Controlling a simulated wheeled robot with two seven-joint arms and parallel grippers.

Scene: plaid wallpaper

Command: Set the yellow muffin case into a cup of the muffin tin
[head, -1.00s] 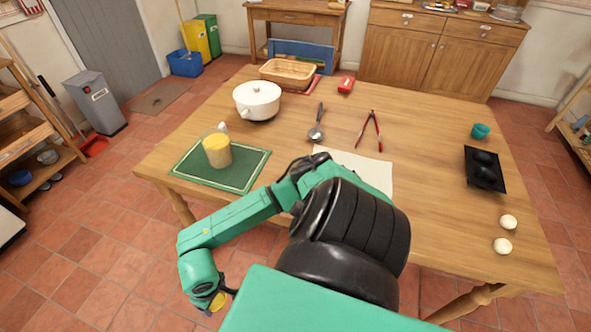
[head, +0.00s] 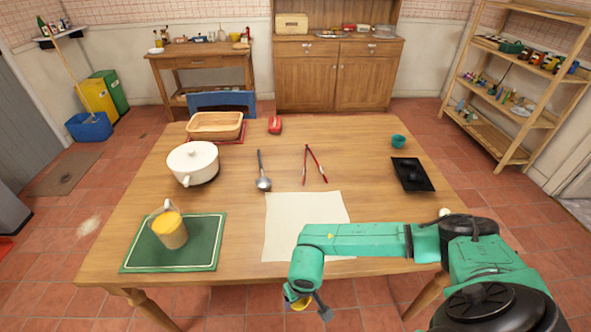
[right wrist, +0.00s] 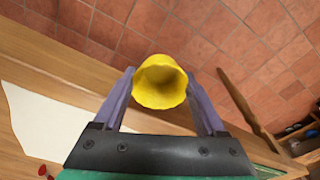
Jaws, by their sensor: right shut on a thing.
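The yellow muffin case (right wrist: 160,84) is between the two fingers of my right gripper (right wrist: 160,74), its ruffled opening facing the wrist camera. In the head view the right gripper (head: 306,305) hangs below the table's front edge, shut on the case (head: 299,303), which is mostly hidden by the arm. The black muffin tin (head: 425,186) lies at the right of the table, beyond and to the right of the gripper. Its dark cups are hard to make out. My left gripper is not in view.
A white sheet (head: 290,225) lies beyond the gripper on the wooden table (head: 230,262). A jug (head: 172,235) is on a green mat (head: 140,262).

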